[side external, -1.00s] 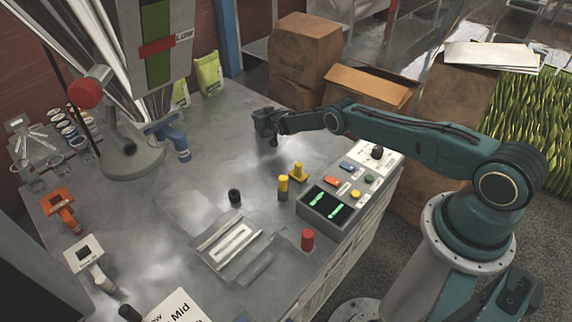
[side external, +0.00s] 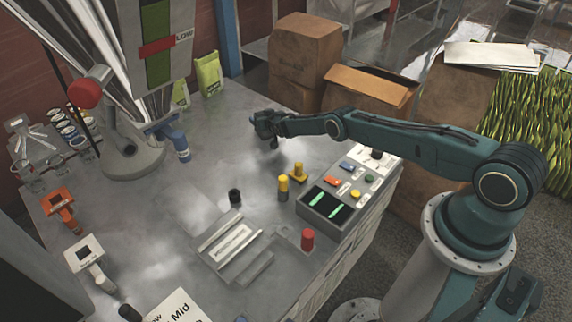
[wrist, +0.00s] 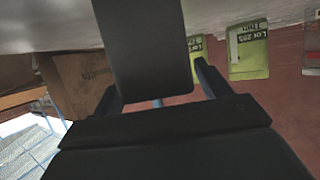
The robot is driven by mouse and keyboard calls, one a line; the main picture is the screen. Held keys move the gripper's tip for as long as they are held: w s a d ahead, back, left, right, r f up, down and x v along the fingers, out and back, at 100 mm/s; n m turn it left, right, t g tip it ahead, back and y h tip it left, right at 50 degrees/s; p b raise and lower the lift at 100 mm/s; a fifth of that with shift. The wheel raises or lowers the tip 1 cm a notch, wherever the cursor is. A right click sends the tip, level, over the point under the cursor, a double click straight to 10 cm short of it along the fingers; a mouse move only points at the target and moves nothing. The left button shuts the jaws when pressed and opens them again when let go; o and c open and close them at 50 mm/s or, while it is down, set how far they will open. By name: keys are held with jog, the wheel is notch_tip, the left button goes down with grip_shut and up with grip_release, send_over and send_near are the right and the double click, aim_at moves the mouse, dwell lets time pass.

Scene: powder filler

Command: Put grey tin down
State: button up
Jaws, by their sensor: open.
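My gripper (side external: 266,130) is over the back right part of the metal table, left of the cardboard boxes, with its jaws open. In the wrist view, its two dark fingers (wrist: 158,82) stand apart, with a large dark block between and above them. I cannot tell whether that block is a gripper part or a thing near the jaws. I cannot make out a grey tin for certain in either view. Several small tins (side external: 70,132) with pale tops stand at the table's far left, well away from my gripper.
A control box (side external: 335,203) with coloured buttons stands at the table's right edge. Green bags (side external: 208,74) are at the back. The table around my gripper looks clear.

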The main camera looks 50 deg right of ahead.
jog(key=shift+r, duration=0.2)
jog(key=shift+s+a, duration=0.15)
jog(key=shift+s, duration=0.1)
jog(key=v, duration=1.1)
jog(key=shift+r, duration=0.15)
dwell(1.0)
jog(key=shift+s+a, duration=0.1)
dwell(0.4)
